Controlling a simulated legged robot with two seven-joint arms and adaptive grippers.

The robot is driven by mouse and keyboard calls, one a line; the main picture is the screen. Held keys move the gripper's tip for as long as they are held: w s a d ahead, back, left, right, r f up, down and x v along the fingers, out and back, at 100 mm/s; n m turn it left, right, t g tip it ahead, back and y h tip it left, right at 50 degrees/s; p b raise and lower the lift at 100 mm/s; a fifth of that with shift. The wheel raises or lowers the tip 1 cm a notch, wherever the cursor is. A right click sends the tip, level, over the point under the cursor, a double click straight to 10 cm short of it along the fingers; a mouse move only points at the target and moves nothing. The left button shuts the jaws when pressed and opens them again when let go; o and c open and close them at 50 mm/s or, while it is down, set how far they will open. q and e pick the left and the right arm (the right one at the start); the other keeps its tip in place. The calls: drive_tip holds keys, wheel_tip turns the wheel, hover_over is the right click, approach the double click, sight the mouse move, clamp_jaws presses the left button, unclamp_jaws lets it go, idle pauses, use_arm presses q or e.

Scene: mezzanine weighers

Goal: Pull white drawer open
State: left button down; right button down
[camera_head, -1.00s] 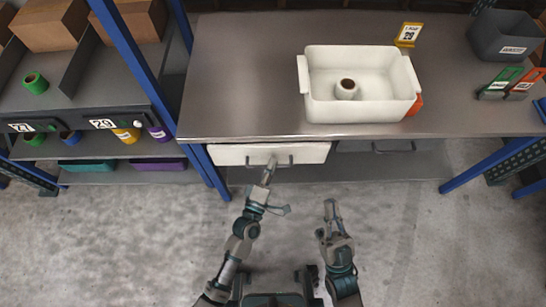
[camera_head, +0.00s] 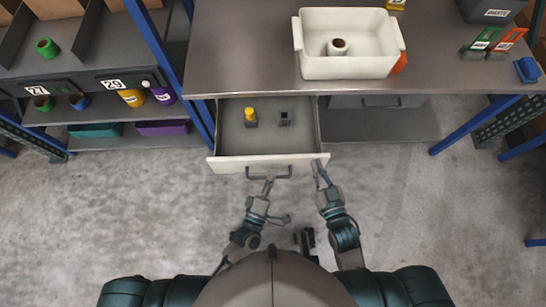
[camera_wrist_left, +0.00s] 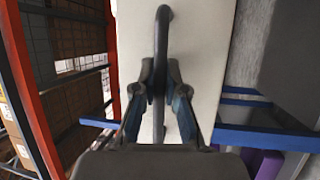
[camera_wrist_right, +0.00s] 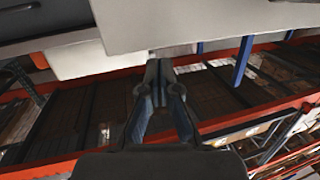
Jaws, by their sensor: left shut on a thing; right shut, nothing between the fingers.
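The white drawer (camera_head: 225,163) under the steel table is pulled out, and its grey inside shows. A yellow-topped item (camera_head: 250,115) and a small dark holder (camera_head: 285,118) stand in it. My left gripper (camera_head: 268,183) is at the drawer's dark bar handle (camera_head: 283,176). In the left wrist view the fingers (camera_wrist_left: 158,85) are shut around the handle bar (camera_wrist_left: 163,30) in front of the white drawer front (camera_wrist_left: 200,60). My right gripper (camera_head: 319,170) is shut and empty beside the drawer's right front corner; its closed fingertips show in the right wrist view (camera_wrist_right: 159,75).
A white bin (camera_head: 345,68) with a brown-topped roll (camera_head: 337,46) stands on the table (camera_head: 240,60). A grey drawer (camera_head: 375,101) sits to the right under the tabletop. Blue posts flank the table. Shelves with bins and spools stand left. The floor in front is clear.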

use_arm(q)
drive_tip(key=shift+s+a+f, duration=0.15)
drive_tip(key=shift+a+f, duration=0.1)
drive_tip(key=shift+a, duration=0.05)
use_arm(e)
drive_tip(key=shift+s+d+f, duration=0.1)
drive_tip(key=shift+d+f, duration=0.05)
drive_tip(key=shift+f, duration=0.05)
drive_tip(key=shift+d, duration=0.1)
use_arm(q)
drive_tip(key=c, duration=1.2)
unclamp_jaws()
drive_tip(key=shift+a, duration=0.1)
drive_tip(key=shift+a+r, duration=0.1)
drive_tip(key=v, duration=1.2)
use_arm(e)
drive_tip(key=shift+a+r, duration=0.1)
drive_tip(key=shift+a, duration=0.3)
